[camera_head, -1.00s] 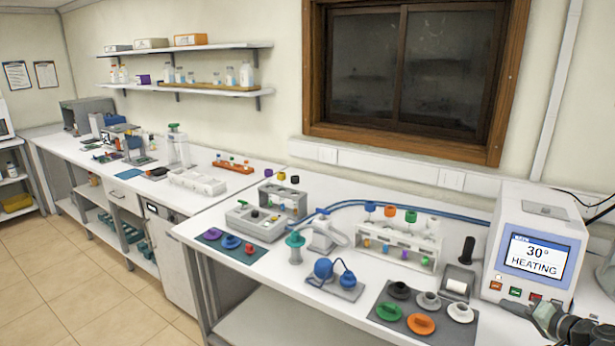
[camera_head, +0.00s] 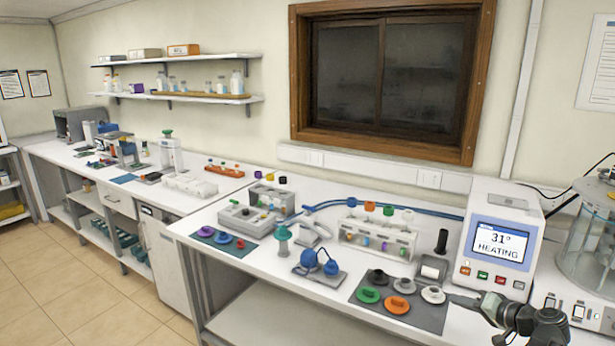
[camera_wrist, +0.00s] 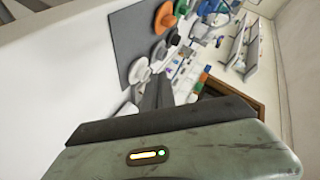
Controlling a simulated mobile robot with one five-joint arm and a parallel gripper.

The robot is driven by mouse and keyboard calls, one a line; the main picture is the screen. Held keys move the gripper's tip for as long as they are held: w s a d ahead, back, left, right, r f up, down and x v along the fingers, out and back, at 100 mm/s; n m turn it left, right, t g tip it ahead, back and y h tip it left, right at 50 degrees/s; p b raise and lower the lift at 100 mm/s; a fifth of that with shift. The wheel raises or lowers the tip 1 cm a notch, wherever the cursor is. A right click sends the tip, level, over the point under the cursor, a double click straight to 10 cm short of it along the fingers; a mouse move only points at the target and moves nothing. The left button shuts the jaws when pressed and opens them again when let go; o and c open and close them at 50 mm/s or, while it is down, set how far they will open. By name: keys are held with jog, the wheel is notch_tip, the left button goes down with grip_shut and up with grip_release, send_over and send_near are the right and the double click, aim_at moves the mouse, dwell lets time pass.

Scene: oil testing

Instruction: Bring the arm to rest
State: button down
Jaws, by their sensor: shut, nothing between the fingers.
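My gripper (camera_head: 462,300) is at the lower right of the head view, its thin grey fingers pointing left above the front of the bench (camera_head: 262,298). Its fingers (camera_wrist: 166,95) are together and empty in the wrist view. The fingertips appear close to the right edge of the grey mat (camera_head: 372,318) with the coloured caps; I cannot tell their height above it. The wrist view shows the mat (camera_wrist: 122,42) and caps tilted, beyond the fingers.
The heating unit (camera_head: 492,268) with a lit screen stands behind my gripper. A glass vessel (camera_head: 590,245) is at the far right. A tube rack (camera_head: 375,245) and a blue bulb device (camera_head: 318,265) stand left.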

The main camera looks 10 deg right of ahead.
jog(key=w+a+n+g+y, duration=0.1)
jog(key=w+a, duration=0.1)
jog(key=a, duration=0.4)
jog(key=w+a+f+n+y, duration=0.1)
jog(key=w+a, duration=0.2)
jog(key=a, duration=0.3)
jog(key=w+a+f+n+g, duration=0.1)
jog(key=w+a, duration=0.1)
jog(key=a, duration=0.3)
jog(key=shift+w+a+n+g+y, duration=0.2)
jog(key=shift+a+n+g+y, duration=0.1)
jog(key=shift+a+n+y, duration=0.1)
jog(key=s+a+f+n+g+h, duration=0.1)
jog(key=s+a+f+n+g, duration=0.15)
jog(key=a, duration=0.65)
jog(key=s+a+f+n+g, duration=0.1)
jog(key=a+f+g, duration=0.25)
jog(key=a, duration=0.45)
jog(key=s+a+f+n+g+h, duration=0.15)
jog(key=a+f, duration=0.25)
jog(key=a, duration=0.5)
jog(key=s+d+f+m+g+h, duration=0.2)
jog(key=s+d+h, duration=0.2)
jog(key=s+d, duration=0.1)
jog(key=shift+d+f+h, duration=0.2)
jog(key=shift+d+h, duration=0.15)
jog(key=shift+d, duration=0.55)
